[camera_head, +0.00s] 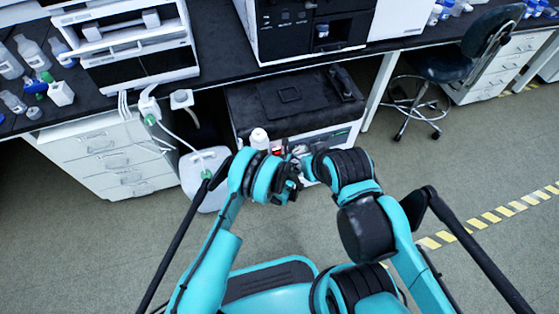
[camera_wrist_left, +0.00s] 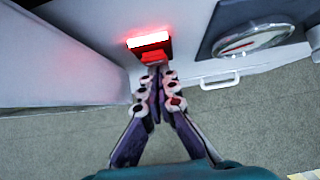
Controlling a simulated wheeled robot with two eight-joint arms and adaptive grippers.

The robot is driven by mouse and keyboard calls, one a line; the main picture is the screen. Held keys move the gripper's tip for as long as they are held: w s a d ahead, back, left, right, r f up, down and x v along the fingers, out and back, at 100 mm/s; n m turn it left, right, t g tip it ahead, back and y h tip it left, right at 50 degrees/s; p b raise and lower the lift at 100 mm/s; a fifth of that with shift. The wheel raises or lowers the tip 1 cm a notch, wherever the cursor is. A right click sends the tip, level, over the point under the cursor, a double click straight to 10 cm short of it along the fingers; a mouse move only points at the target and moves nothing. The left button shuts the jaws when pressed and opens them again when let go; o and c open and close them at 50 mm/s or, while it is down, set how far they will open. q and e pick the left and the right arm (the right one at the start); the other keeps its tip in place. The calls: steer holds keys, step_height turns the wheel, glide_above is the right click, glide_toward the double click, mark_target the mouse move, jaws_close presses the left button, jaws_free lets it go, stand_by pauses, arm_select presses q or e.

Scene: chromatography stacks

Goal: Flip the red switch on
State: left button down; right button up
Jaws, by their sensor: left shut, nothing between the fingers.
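The red switch (camera_wrist_left: 150,43) is on the pale front panel of a machine in the left wrist view. Its upper part glows bright white-red and casts a red glow on the panel; its lower part is darker red. In the head view a small red patch (camera_head: 277,153) shows between my arms. My left gripper (camera_wrist_left: 157,71) is shut and empty, with its fingertips at the lower edge of the switch; I cannot tell whether they touch it. It also shows in the head view (camera_head: 287,187). My right gripper (camera_head: 300,155) is close beside it, small and partly hidden.
A round gauge (camera_wrist_left: 250,40) and a white handle (camera_wrist_left: 220,80) are right of the switch. The machine (camera_head: 290,105) stands under the black bench (camera_head: 222,55). A white jug (camera_head: 203,165) with tubing stands left of it. A stool (camera_head: 455,65) is farther right; the floor between is clear.

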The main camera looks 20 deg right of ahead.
arm_select(q)
steer(key=shift+r, duration=0.9)
steer(key=shift+w, duration=0.1)
steer(key=v, duration=0.7)
steer(key=shift+s, duration=0.3)
steer(key=shift+r, duration=0.15)
